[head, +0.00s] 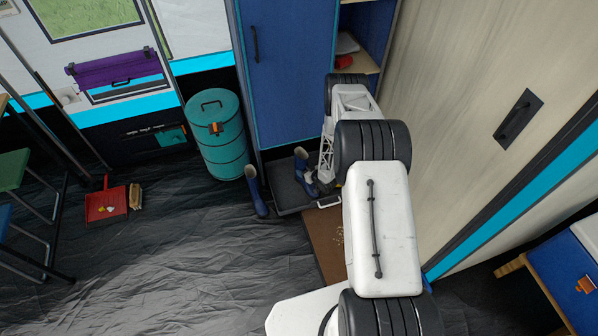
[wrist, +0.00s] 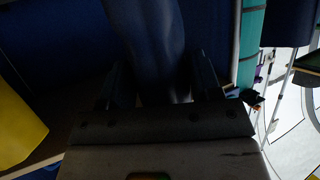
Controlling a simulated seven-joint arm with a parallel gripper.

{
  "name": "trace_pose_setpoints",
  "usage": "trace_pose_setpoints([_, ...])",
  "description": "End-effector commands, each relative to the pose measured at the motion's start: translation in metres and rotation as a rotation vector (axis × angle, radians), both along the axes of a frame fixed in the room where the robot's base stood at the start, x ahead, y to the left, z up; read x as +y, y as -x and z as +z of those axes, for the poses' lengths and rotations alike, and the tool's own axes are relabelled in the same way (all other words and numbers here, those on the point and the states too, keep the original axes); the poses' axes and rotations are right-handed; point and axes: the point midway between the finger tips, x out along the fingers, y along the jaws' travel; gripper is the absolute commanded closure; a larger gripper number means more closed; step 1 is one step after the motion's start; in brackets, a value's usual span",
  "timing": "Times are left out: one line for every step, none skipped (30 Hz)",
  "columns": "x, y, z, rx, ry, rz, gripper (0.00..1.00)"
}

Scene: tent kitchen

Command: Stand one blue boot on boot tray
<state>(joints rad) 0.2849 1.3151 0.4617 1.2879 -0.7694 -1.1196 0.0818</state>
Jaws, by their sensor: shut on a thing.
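One blue boot (head: 257,192) stands on the floor just left of the dark boot tray (head: 285,190), in front of the blue cabinet. A second blue boot (head: 302,168) is at the tray's right part in the head view, beside the end of my arm. My gripper (wrist: 155,85) is shut on this boot; in the wrist view the boot's blue shaft (wrist: 150,40) runs up between the two dark fingers. The boot looks roughly upright. In the head view my arm hides most of the gripper, and I cannot tell whether the sole touches the tray.
A blue cabinet (head: 290,75) stands right behind the tray, with a teal canister (head: 214,135) to its left. A brown mat (head: 325,240) lies in front, partly under my arm. A red dustpan (head: 106,203) and brush lie farther left. The floor between is clear.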

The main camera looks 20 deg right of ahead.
Motion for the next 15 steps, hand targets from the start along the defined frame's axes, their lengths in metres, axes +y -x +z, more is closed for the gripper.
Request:
trace_pose_setpoints([0.0,0.0,-0.005,0.0,0.0,0.0,0.94])
trace_pose_setpoints([0.0,0.0,-0.008,0.0,0.0,0.0,0.94])
trace_pose_setpoints([0.0,0.0,-0.012,-0.001,0.0,0.0,0.94])
trace_pose_setpoints([0.0,-0.001,-0.014,-0.001,0.0,0.0,0.94])
trace_pose_setpoints([0.0,0.0,-0.017,-0.001,0.0,0.0,0.94])
trace_pose_setpoints([0.0,0.0,-0.021,-0.001,0.0,0.0,0.94])
trace_pose_setpoints([0.0,-0.001,-0.023,-0.001,0.0,0.0,0.94])
trace_pose_setpoints([0.0,-0.001,-0.025,-0.001,0.0,0.0,0.94])
trace_pose_setpoints([0.0,-0.001,-0.027,-0.001,0.0,0.0,0.94])
trace_pose_setpoints([0.0,-0.001,-0.029,-0.001,0.0,0.0,0.94])
trace_pose_setpoints([0.0,-0.001,-0.03,-0.001,0.0,0.0,0.94])
trace_pose_setpoints([0.0,0.0,-0.032,-0.001,0.0,0.0,0.94])
trace_pose_setpoints([0.0,0.0,-0.033,-0.001,0.0,0.0,0.94])
trace_pose_setpoints([0.0,0.0,-0.033,-0.001,0.0,0.0,0.95])
trace_pose_setpoints([0.0,0.0,-0.034,-0.001,0.0,0.0,0.95])
